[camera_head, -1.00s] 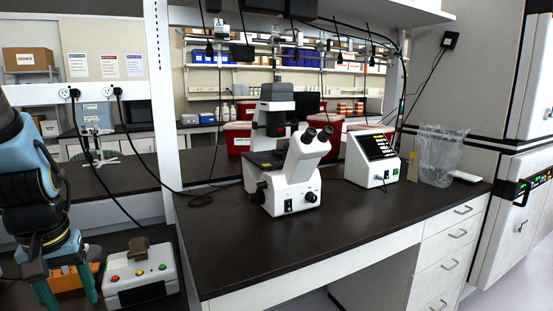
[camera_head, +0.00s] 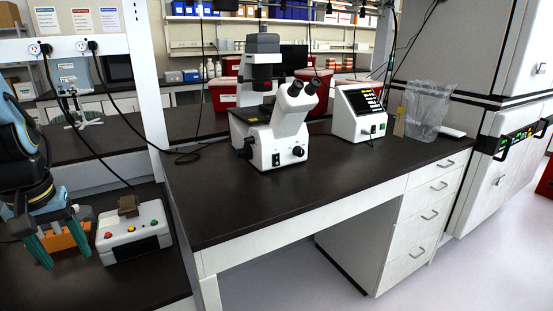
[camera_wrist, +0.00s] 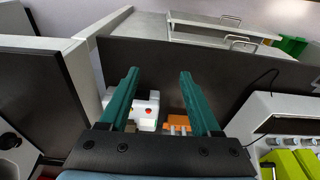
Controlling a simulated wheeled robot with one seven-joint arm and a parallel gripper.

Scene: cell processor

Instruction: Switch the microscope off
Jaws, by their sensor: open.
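The white microscope (camera_head: 275,120) stands upright on the dark bench in the head view, with its eyepieces tilted to the upper right. Its lower front panel (camera_head: 288,154) carries a small dark switch and a black knob; whether the switch is on or off is too small to tell. My gripper (camera_head: 60,243) is at the lower left of the head view, well apart from the microscope, with green fingers. In the wrist view my gripper (camera_wrist: 158,78) is open, its two fingers spread with nothing held between them.
A white control box (camera_head: 133,232) with coloured buttons sits beside my gripper, near an orange rack (camera_head: 66,238). A white post (camera_head: 150,95) stands between my arm and the microscope. A white device with a screen (camera_head: 360,115) is right of the microscope. The front bench top (camera_head: 270,200) is clear.

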